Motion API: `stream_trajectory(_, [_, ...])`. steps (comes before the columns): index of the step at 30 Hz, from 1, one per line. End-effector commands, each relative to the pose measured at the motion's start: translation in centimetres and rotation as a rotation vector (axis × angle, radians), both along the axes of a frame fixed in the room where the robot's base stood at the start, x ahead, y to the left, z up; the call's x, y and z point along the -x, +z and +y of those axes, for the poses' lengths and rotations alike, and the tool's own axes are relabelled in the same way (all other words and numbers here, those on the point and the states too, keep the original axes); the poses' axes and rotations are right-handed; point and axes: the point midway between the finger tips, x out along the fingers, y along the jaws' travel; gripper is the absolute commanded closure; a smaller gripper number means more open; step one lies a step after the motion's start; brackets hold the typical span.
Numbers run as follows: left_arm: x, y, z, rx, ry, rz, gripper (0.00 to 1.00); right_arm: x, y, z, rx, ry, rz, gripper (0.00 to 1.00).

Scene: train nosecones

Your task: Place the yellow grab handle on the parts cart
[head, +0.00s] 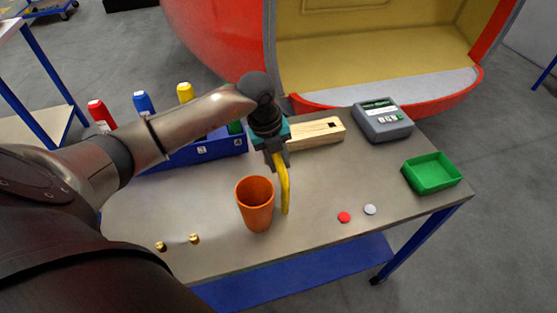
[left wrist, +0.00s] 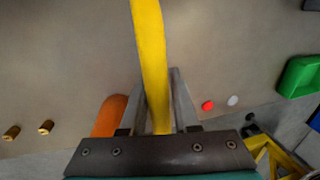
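The yellow grab handle (head: 284,190) is a slim curved bar hanging down from my left gripper (head: 277,155). In the left wrist view the handle (left wrist: 151,50) runs between the two fingers of the gripper (left wrist: 160,95), which are closed about it. The parts cart (head: 320,235) has a grey-brown top and blue legs. The handle is over the cart top, just right of an orange cup (head: 256,205); whether its lower end touches the top I cannot tell. My right gripper is not in view.
On the cart are a blue bin (head: 205,150) with coloured bottles behind, a wooden block (head: 318,132), a grey device (head: 382,120), a green tray (head: 432,174), a red disc (head: 344,217), a grey disc (head: 370,209) and brass pieces (head: 194,239).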

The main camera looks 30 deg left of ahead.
Motion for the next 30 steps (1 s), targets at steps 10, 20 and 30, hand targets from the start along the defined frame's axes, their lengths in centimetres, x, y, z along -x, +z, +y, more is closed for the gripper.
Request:
stream_trajectory(10, [0.0, 0.0, 0.0, -0.001, 0.000, 0.001, 0.46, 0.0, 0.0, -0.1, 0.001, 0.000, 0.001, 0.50])
stream_trajectory(20, [0.2, 2.6, 0.4, -0.002, 0.001, -0.004, 0.46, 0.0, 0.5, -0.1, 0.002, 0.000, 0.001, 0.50])
stream_trajectory(30, [1.3, 9.6, 1.2, -0.002, 0.000, -0.003, 0.46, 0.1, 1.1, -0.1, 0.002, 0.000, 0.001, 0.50])
